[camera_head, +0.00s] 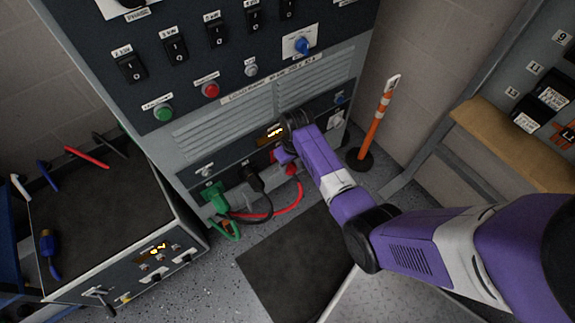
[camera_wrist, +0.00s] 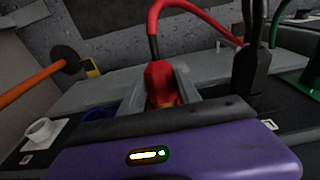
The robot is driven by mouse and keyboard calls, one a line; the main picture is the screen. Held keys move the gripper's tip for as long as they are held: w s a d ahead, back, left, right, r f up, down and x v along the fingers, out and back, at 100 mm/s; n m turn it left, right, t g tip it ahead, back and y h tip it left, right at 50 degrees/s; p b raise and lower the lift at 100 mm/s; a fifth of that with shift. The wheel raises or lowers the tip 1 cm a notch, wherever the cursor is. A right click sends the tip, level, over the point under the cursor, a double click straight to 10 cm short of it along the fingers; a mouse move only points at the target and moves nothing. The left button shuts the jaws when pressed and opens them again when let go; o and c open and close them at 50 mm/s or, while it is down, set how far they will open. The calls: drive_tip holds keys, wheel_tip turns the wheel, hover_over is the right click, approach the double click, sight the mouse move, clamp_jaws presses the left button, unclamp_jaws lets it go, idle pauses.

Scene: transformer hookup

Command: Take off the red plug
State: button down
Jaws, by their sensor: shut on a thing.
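The red plug (camera_wrist: 160,85) sits at the lower panel of the grey cabinet, with a red cable running from its end. In the head view the plug (camera_head: 291,169) is partly hidden by my gripper (camera_head: 285,157). My purple gripper is at the panel, and its grey fingers (camera_wrist: 157,88) stand on both sides of the plug in the wrist view. They are shut on it. Whether the plug is still seated in its socket is hidden.
A black plug (camera_head: 252,178) and a green plug (camera_head: 214,196) with cables are to the left of the red one. An orange-and-white post (camera_head: 378,118) stands to the right. A dark mat (camera_head: 295,262) lies on the floor. A workbench unit (camera_head: 105,215) stands at left.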

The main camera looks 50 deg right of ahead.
drive_tip(key=c, duration=1.4)
unclamp_jaws()
drive_tip(key=shift+d, duration=0.2)
clamp_jaws()
drive_tip(key=shift+s, duration=0.1)
drive_tip(key=shift+s+a+p, duration=0.2)
drive_tip(key=shift+s+p, duration=0.25)
drive_tip(key=shift+p, duration=0.15)
drive_tip(key=shift+s+a+p, duration=0.2)
drive_tip(key=shift+s+p, duration=0.35)
drive_tip(key=shift+s, duration=0.05)
drive_tip(key=shift+s+a+p, duration=0.2)
drive_tip(key=shift+s+p, duration=0.3)
drive_tip(key=shift+s, duration=0.05)
drive_tip(key=shift+s+a+r+p, duration=0.1)
drive_tip(key=shift+s+a+p, duration=0.05)
drive_tip(key=shift+s+p, duration=0.35)
drive_tip(key=shift+s+a+p, duration=0.15)
drive_tip(key=shift+s+p, duration=0.25)
drive_tip(key=shift+s, duration=0.1)
drive_tip(key=shift+s+a+p, duration=0.2)
drive_tip(key=shift+s+p, duration=0.25)
drive_tip(key=shift+s, duration=0.25)
drive_tip(key=shift+s+a+p, duration=0.15)
drive_tip(key=shift+s+p, duration=0.3)
drive_tip(key=shift+s, duration=0.25)
